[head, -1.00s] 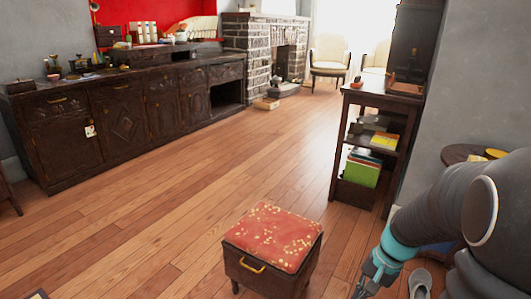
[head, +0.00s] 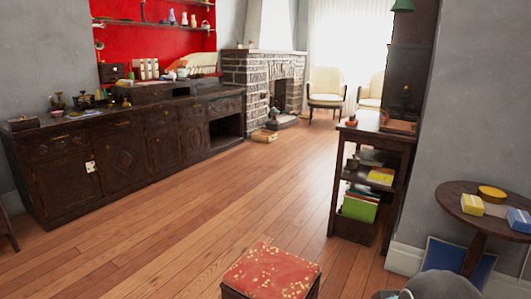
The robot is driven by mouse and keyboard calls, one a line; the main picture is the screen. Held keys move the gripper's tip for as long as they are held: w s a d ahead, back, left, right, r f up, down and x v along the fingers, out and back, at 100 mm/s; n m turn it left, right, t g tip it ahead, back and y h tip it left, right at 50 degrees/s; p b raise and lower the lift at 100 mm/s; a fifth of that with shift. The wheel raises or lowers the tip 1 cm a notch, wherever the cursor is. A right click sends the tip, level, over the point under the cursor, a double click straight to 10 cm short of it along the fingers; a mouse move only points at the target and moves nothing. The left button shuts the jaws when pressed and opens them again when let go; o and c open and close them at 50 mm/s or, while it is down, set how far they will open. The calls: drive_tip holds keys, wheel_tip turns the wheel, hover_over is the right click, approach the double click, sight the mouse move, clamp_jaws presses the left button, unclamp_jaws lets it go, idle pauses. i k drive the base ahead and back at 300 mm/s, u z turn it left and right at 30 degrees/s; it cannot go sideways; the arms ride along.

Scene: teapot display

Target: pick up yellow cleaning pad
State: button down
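A small round dark wooden table (head: 451,198) stands at the right against the grey wall. On it lies a yellow block with a pale side (head: 472,205), which looks like the yellow cleaning pad. A round yellow dish or tin (head: 491,193) is just behind and to the right of it. A blue and pale block (head: 519,220) lies nearer the right edge. My gripper is not in view; only a grey part of my arm shows at the bottom right, below the table.
A red-topped stool (head: 270,270) stands at the bottom centre. A dark shelf unit (head: 345,180) with books is left of the round table. A blue framed panel (head: 447,256) leans under the table. The wooden floor (head: 190,225) in the middle is clear.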

sight(470, 204)
drive_tip(key=z, duration=1.4)
